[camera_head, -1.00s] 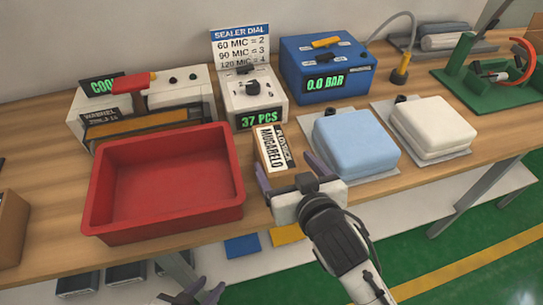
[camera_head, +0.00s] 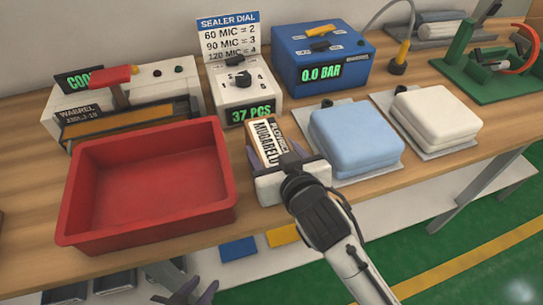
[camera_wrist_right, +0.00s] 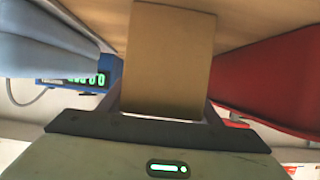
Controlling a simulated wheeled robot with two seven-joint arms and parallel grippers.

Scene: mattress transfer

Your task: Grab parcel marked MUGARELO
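The parcel marked MUGARELO (camera_head: 265,141) is a small brown box with a white label, on the wooden table in front of the 37 PCS dial unit. In the right wrist view its plain brown side (camera_wrist_right: 168,60) fills the middle, between my fingers. My right gripper (camera_head: 284,156) is at the parcel's near side, its fingers spread to either side; it looks open. Whether the fingers touch the parcel is hard to see. My left gripper (camera_head: 192,289) is low at the bottom edge, in front of the table, open and empty.
A red tray (camera_head: 150,185), empty, stands left of the parcel. A blue folded pad (camera_head: 355,138) and a white one (camera_head: 436,117) lie to the right. Behind are a sealer (camera_head: 130,95), the dial unit (camera_head: 245,92) and a blue pressure box (camera_head: 322,60).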

